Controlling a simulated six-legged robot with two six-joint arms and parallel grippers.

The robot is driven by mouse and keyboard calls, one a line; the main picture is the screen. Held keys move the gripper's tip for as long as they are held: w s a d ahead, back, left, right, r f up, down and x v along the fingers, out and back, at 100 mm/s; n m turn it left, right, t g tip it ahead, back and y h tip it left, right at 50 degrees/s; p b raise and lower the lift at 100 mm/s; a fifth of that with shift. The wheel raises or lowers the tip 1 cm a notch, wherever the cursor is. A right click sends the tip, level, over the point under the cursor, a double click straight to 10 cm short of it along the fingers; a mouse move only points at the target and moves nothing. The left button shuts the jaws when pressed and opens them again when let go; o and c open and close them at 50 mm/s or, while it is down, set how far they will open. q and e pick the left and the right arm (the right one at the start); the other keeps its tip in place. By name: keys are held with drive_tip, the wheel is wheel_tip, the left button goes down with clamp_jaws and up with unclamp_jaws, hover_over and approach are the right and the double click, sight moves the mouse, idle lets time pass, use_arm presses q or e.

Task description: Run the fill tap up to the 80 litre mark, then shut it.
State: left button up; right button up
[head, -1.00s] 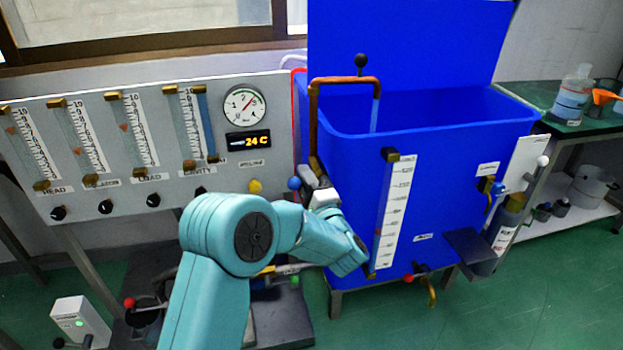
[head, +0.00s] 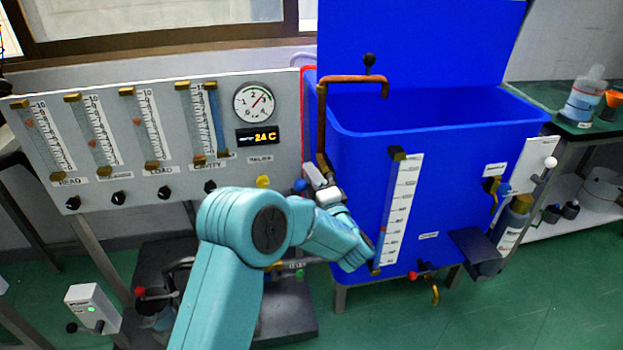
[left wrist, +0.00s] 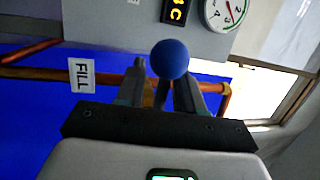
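The fill tap's blue ball knob (head: 300,185) is by the foot of the copper fill pipe (head: 322,125), left of the blue tank (head: 450,190). In the left wrist view the ball (left wrist: 170,59) is large, close to the fingertips, near a FILL label (left wrist: 81,75). My left gripper (head: 318,178) is at the tap. Its fingers (left wrist: 161,80) stand apart, with copper pipe showing between them; contact with the knob is unclear. No stream shows under the spout (head: 385,90). The tank's level gauge (head: 399,210) has a red marker low down; its numbers are too small to read surely. My right gripper is out of view.
A grey panel (head: 130,175) with flow tubes, a dial (head: 254,102) and a 24 C display stands left of the tank. A red-handled drain tap (head: 420,275) is low on the tank's front. A green-topped bench (head: 550,95) with bottles is at the right.

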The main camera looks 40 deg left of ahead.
use_arm(q)
drive_tip(key=p+v, duration=0.3)
drive_tip(key=v, duration=1.3)
drive_tip(key=shift+s+d, duration=0.1)
drive_tip(key=shift+d, duration=0.05)
drive_tip(key=a+f+m+t+h, duration=0.1)
drive_tip(key=a+f+h, duration=0.2)
drive_tip(key=f, duration=0.4)
drive_tip(key=a+f+m+h, duration=0.1)
drive_tip(key=a+f+h, duration=0.15)
drive_tip(key=f, duration=0.45)
drive_tip(key=s+d+f+n+g+h, duration=0.3)
drive_tip(key=s+d+f+g+h, duration=0.2)
drive_tip(key=s+d+f+h, duration=0.9)
drive_tip(key=s+d+f+n+g+h, duration=0.2)
drive_tip(key=s+d+n+g, duration=0.3)
drive_tip(key=s+d, duration=0.25)
wheel_tip(320, 180, up, 24)
drive_tip(key=p, duration=2.4)
drive_tip(key=shift+s+a+n, duration=0.35)
drive_tip(key=shift+s+n, duration=0.05)
